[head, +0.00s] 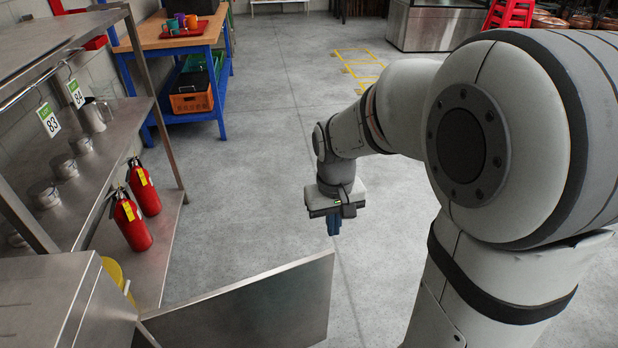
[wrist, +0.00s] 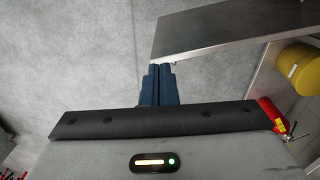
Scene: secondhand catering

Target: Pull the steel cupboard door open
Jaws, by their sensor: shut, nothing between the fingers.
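The steel cupboard (head: 60,300) is at the lower left of the head view. Its flat steel door (head: 250,305) stands swung out from it, well open, reaching right across the floor. The door also shows in the wrist view (wrist: 235,30), at the upper right. My gripper (head: 334,232) has blue fingers pointing down, just past the door's free end in the head view. In the wrist view the fingers (wrist: 161,72) are together and empty, close to the door's near corner. I cannot tell whether they touch it. No handle shows.
A steel rack on the left holds metal pots and red fire extinguishers (head: 131,219). A yellow container (head: 115,273) stands by the cupboard; it shows in the wrist view (wrist: 298,68). A blue-legged bench (head: 172,38) stands at the back. The grey floor between is clear.

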